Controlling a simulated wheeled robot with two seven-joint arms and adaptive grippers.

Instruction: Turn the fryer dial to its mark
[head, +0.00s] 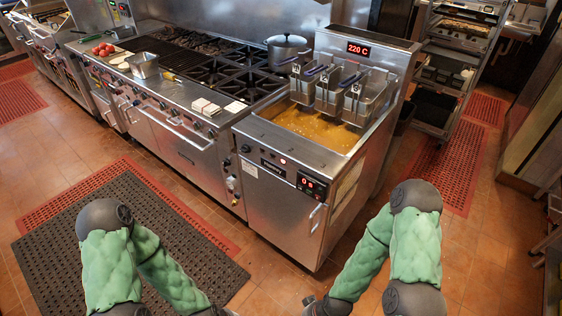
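The steel fryer (275,220) stands in the centre, with golden oil (310,128) in its vat. A small round black dial (246,148) sits at the left end of its front panel; its pointer and mark are too small to read. A red display (358,49) on the fryer's back reads 220 C. My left gripper (222,311) and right gripper (318,304) show only in part at the bottom edge, below and in front of the fryer, apart from the dial. Their fingers are cut off or unclear, so I cannot tell whether they are open.
Several wire baskets (330,88) with blue handles hang over the oil. A control box (311,185) with red digits is at the front panel's right. A range (180,100) with a pot (286,48) adjoins on the left. Dark mats (130,235) cover the floor; tiles before the fryer are clear.

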